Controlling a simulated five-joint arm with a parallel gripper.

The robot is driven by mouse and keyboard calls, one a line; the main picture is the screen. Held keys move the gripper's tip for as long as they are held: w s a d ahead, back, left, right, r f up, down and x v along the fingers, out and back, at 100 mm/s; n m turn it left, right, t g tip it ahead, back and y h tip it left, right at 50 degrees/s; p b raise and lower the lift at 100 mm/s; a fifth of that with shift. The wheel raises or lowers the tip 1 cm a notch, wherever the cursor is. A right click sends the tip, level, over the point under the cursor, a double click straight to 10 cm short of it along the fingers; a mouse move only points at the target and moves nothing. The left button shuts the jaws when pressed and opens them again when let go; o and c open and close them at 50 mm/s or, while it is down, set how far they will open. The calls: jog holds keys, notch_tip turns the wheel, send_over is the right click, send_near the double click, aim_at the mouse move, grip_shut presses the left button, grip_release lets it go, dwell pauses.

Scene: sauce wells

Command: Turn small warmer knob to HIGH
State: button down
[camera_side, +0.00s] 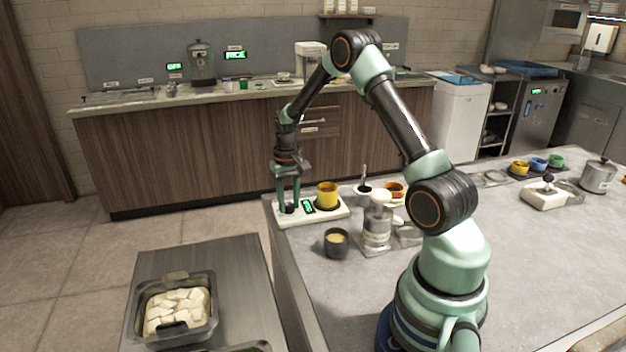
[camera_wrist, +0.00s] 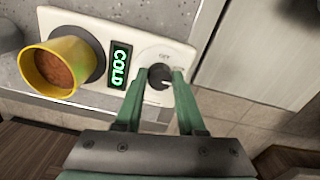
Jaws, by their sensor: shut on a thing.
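The small warmer (camera_side: 335,211) is a white plate at the counter's left corner; it also shows in the wrist view (camera_wrist: 90,22). Its dark round knob (camera_wrist: 160,77) sits on a white dial with small markings, of which "OFF" is readable. The green display (camera_wrist: 120,66) reads COLD. My gripper (camera_wrist: 164,75) points down at the knob, with its green fingers on either side of it, shut on it. In the side view my gripper (camera_side: 289,205) covers most of the knob. A yellow cup (camera_side: 327,194) with reddish-brown contents stands on the warmer's dark pad.
An orange-brown bowl (camera_side: 394,189) is to the right. The counter edge drops off just beyond the knob side.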

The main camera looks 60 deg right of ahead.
aim_at(287, 205)
jog(key=m, duration=0.5)
jog(key=shift+w+a+m, duration=0.1)
jog(key=shift+a+m, duration=0.15)
jog(key=shift+m, duration=0.15)
jog(key=shift+f, duration=0.1)
dwell(0.3)
jog(key=c, duration=0.5)
grip_release()
jog(key=shift+d, duration=0.1)
notch_tip(287, 205, up, 12)
jog(key=shift+w, duration=0.15)
